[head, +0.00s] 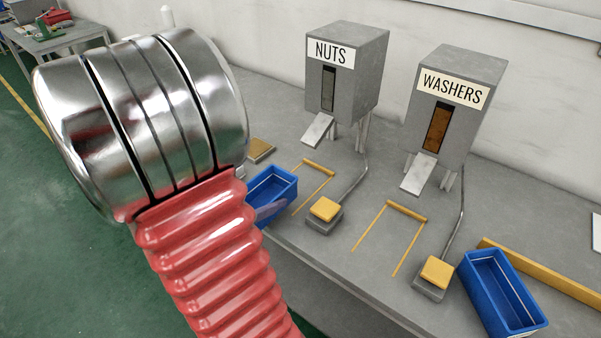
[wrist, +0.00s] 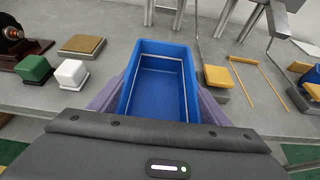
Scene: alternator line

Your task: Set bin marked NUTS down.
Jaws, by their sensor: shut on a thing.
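My gripper (wrist: 158,98) has its purple fingers on both sides of a blue open bin (wrist: 160,68), shut on it. The bin looks empty and no marking on it shows. In the head view the bin (head: 264,185) is partly behind my arm, near the bench's front edge and left of a yellow outline (head: 320,167) in front of the NUTS dispenser (head: 342,75). One purple finger shows at its right side. The bin looks level; I cannot tell whether its bottom touches the bench.
A yellow button pad (head: 325,209) sits right of that outline. Farther right are the WASHERS dispenser (head: 450,110), its yellow outline (head: 407,211), another pad (head: 437,271) and a second blue bin (head: 500,290). Green and white blocks (wrist: 36,70) stand left in the wrist view.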

